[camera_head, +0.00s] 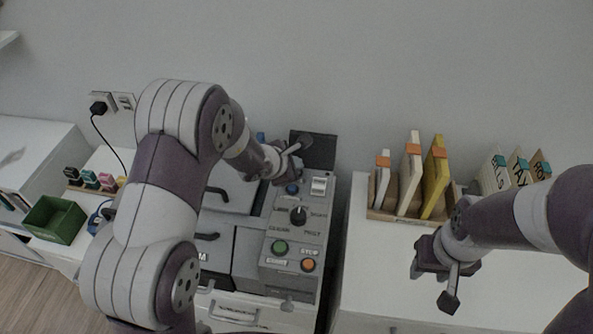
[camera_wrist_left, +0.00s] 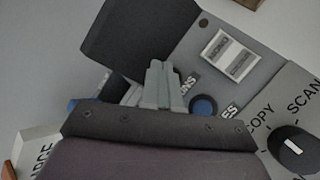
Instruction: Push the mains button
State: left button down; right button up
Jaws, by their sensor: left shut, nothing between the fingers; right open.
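The grey machine's control panel (camera_head: 318,222) carries a white rocker switch (camera_head: 319,186), which also shows in the left wrist view (camera_wrist_left: 230,55). Beside it is a round blue button (camera_head: 292,188), seen in the left wrist view too (camera_wrist_left: 203,107). A label ending in "NS" (camera_wrist_left: 189,84) lies between the switch and my fingers, partly hidden. Another, ending in "ES", is by the blue button. My left gripper (camera_head: 295,147) is shut and empty at the panel's back end, left of the rocker switch; contact cannot be told. My right gripper (camera_head: 449,290) is open and empty over the right desk.
A dark upright plate (camera_head: 318,150) stands behind the panel. A black knob (camera_head: 298,216), green button (camera_head: 280,247) and orange stop button (camera_head: 308,265) sit nearer. A wooden rack (camera_head: 411,211) holds binders at right. A green box (camera_head: 55,220) and wall plug (camera_head: 99,108) are left.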

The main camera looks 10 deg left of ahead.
pick_arm(q)
jog(key=shift+f, duration=0.35)
jog(key=shift+r, duration=0.5)
jog(key=shift+r+p, duration=1.7)
jog(key=shift+r, duration=1.3)
